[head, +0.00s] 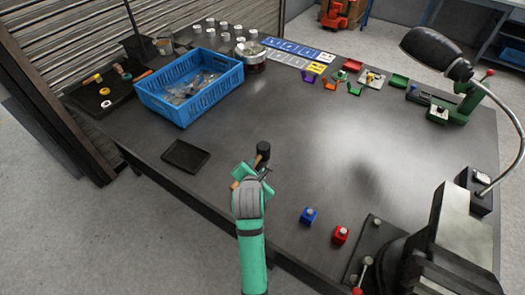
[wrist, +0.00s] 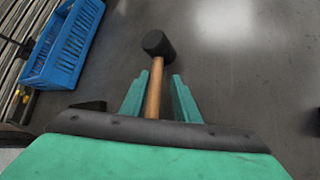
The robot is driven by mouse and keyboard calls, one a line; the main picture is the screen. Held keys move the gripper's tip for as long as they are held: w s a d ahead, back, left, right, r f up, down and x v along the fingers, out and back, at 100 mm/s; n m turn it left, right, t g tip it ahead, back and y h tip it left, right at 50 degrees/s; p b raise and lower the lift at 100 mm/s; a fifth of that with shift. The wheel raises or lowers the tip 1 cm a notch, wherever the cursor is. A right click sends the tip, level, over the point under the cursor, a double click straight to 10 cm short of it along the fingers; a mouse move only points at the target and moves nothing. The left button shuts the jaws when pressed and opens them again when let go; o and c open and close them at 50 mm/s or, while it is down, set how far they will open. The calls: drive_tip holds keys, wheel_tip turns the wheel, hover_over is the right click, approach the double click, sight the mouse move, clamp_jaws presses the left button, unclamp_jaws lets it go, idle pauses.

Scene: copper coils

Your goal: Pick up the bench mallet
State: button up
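The bench mallet has a black head (wrist: 158,44) and a light wooden handle (wrist: 154,92). It lies on the dark workbench, and its head also shows in the head view (head: 263,149). My green gripper (wrist: 161,77) is open, with one finger on each side of the handle. The handle is nearer the left finger, and a gap shows on the right. Whether the left finger touches it I cannot tell. In the head view my gripper (head: 256,171) hides most of the handle.
A black tray (head: 186,156) lies left of my gripper, with a blue crate (head: 165,108) behind it. The bench top (head: 330,140) beyond the mallet is clear.

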drive_tip(key=shift+w+f, duration=0.25)
drive_tip(key=shift+f, duration=0.1)
drive_tip(key=shift+w+a+f, duration=0.25)
drive_tip(key=shift+a, duration=0.15)
drive_tip(key=shift+x, duration=2.55)
drive_tip(key=shift+w+r, duration=0.15)
clamp_jaws()
